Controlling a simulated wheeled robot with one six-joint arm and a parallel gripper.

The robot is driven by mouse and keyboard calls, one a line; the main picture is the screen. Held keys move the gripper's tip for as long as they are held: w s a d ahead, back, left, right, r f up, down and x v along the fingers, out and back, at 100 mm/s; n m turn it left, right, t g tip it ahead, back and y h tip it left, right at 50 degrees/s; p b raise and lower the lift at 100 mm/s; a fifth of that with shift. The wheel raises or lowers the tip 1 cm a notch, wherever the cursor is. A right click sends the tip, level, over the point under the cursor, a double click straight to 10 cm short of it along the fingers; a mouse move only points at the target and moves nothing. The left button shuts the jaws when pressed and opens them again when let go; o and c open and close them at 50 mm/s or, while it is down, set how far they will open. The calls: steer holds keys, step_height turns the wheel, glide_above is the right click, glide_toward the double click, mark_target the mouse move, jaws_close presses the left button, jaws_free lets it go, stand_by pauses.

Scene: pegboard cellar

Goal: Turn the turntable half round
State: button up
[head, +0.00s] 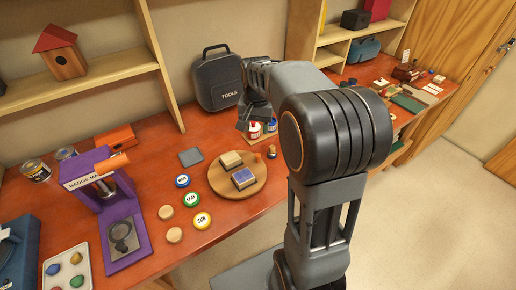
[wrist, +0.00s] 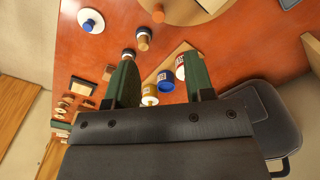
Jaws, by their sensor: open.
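The turntable (head: 222,186) is a round wooden disc on the red-brown workbench, left of my arm in the head view. A pale tan block (head: 231,159) lies toward its far side, and a block with a blue-purple top (head: 243,178) lies nearer its right side. In the wrist view, only part of the turntable (wrist: 190,12) shows at the top edge. My gripper (wrist: 160,62) is open, its two dark green fingers apart with nothing gripped. It is over the bench beyond the turntable, apart from it. In the head view my arm partly hides it.
Small paint bottles (wrist: 168,80) on a wooden board show between and beyond my fingers. Small wooden-handled pieces (wrist: 143,38) stand beside the turntable. A grey tool case (head: 218,80) stands behind, a purple badge maker (head: 120,215) at left. Round badges (head: 192,199) lie in front.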

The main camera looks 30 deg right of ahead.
mark_target(258, 155)
steer(key=f, duration=0.4)
steer(key=f+p, duration=0.1)
steer(key=f, duration=0.8)
steer(key=shift+w+d+f, duration=0.35)
steer(key=shift+d, duration=0.05)
steer(key=shift+c, duration=0.3)
jaws_close()
steer(key=shift+m, duration=0.3)
